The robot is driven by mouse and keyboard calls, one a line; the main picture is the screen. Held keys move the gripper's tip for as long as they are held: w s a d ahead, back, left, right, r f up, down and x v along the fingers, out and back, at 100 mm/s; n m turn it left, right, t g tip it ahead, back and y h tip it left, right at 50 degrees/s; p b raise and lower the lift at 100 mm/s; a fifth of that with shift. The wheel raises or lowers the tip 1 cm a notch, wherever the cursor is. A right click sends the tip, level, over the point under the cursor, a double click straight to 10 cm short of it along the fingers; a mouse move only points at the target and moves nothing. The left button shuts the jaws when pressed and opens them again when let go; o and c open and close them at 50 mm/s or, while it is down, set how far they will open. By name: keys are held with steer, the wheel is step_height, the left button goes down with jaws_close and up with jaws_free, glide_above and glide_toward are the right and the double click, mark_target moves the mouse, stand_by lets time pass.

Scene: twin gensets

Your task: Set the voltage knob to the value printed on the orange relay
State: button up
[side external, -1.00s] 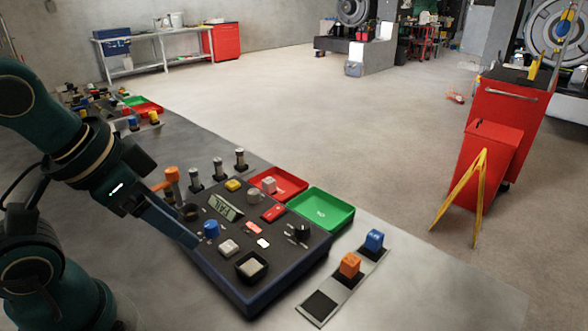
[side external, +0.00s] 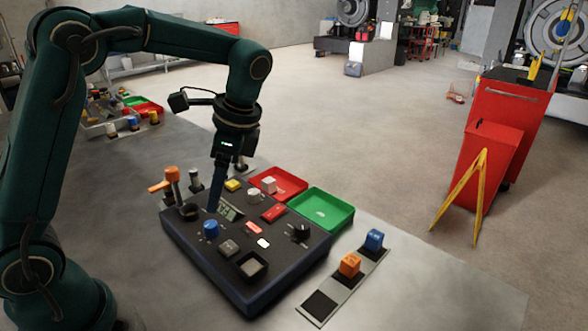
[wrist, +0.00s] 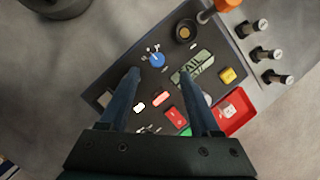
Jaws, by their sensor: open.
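The dark control panel (side external: 285,285) carries a blue knob (side external: 211,229), a black knob (side external: 300,231) and a pale round knob (side external: 253,195). I cannot read which is the voltage knob. The orange relay (side external: 349,264) sits in a strip right of the panel; its print is too small to read. My gripper (side external: 214,208) points down over the panel's left part, behind the blue knob in the side view. In the wrist view my gripper (wrist: 158,74) is open and empty; the blue knob (wrist: 157,60), ringed by pale marks, lies just beyond the fingertips.
An orange-handled lever (side external: 172,176) and grey posts (side external: 195,180) stand at the panel's back left. Red (side external: 290,182) and green (side external: 322,207) trays lie behind it. A blue relay (side external: 374,239) and an empty square (side external: 320,304) share the strip. The tabletop front right is clear.

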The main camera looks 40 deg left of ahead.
mark_target(211, 224)
steer(key=shift+w+f+g, duration=0.15)
steer(key=shift+f+g, duration=0.15)
steer(key=shift+f, duration=0.45)
steer(key=shift+s+a+f, duration=0.1)
steer(key=shift+s+f, duration=0.1)
steer(key=shift+f, duration=0.5)
steer(key=shift+x, duration=2.4)
steer(key=shift+s, duration=0.1)
jaws_close()
